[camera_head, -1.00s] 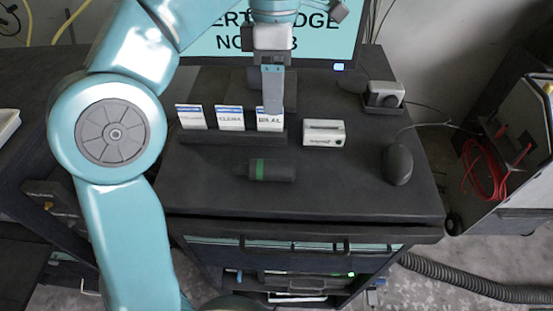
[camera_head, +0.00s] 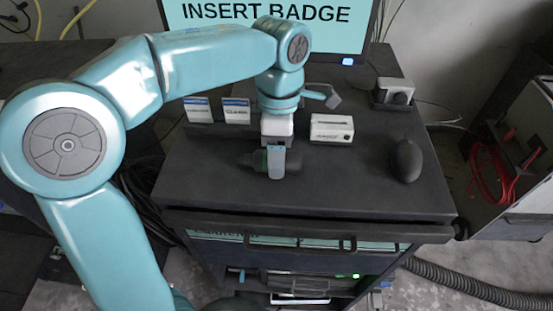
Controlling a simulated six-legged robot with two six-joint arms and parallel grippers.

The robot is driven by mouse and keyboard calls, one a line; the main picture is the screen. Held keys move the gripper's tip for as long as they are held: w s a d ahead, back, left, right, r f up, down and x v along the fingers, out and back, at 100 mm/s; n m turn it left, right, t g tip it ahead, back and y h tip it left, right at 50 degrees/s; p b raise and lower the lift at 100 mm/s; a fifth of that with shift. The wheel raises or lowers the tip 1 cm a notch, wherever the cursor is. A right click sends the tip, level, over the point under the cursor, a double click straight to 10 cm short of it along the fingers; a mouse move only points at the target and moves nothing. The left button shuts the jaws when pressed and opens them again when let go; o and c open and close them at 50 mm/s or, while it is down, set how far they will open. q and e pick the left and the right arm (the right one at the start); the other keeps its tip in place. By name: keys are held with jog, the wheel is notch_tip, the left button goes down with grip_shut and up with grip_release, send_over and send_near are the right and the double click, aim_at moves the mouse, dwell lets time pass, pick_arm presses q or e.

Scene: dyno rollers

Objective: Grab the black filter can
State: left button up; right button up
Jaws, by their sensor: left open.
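The black filter can (camera_head: 293,161) is a short dark cylinder lying on its side on top of the dark cabinet. In the head view it lies near the front, in front of the badge rack. My left gripper (camera_head: 276,170) points down at the middle of the can and covers that part of it. The gripper is open. The can's ends show on both sides of the gripper. I cannot tell whether the fingers touch it or straddle it. My right gripper is not in view.
White badges (camera_head: 236,112) stand in a rack behind the can. A white box (camera_head: 331,128) is to its right, with a dark rounded object (camera_head: 407,160) farther right. A monitor (camera_head: 265,20) stands behind.

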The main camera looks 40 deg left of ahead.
pick_arm(q)
jog(key=shift+s+d+r, duration=0.25)
jog(key=shift+s+d, duration=0.15)
jog(key=shift+s, duration=0.35)
jog(key=c, duration=0.4)
jog(key=shift+w+a+f, duration=0.1)
jog(key=shift+w, duration=0.1)
jog(key=c, duration=0.5)
jog(key=shift+o, duration=0.2)
jog(key=shift+w+f, duration=0.1)
jog(key=shift+w, duration=0.1)
jog(key=shift+s, duration=0.15)
